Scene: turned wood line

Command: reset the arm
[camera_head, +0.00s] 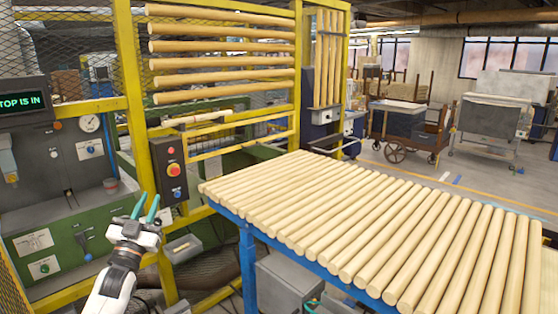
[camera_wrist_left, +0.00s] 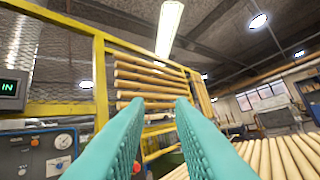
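My left gripper (camera_head: 146,207) is raised in front of the green machine at the left of the head view. Its two teal fingers point up and stand apart, with nothing between them. In the left wrist view the open fingers (camera_wrist_left: 160,135) frame the rack of wooden rods behind them, which is well beyond their tips. A black control box (camera_head: 170,170) with a red button and a blue button is on the yellow post just behind the gripper. My right gripper does not show in either view.
A blue-legged table (camera_head: 248,262) covered with a row of turned wooden rods (camera_head: 370,220) is to the right of the gripper. Several rods (camera_head: 220,48) lie on a yellow-framed rack behind. A machine panel (camera_head: 70,165) with a gauge is at the left. Carts (camera_head: 408,125) stand farther back.

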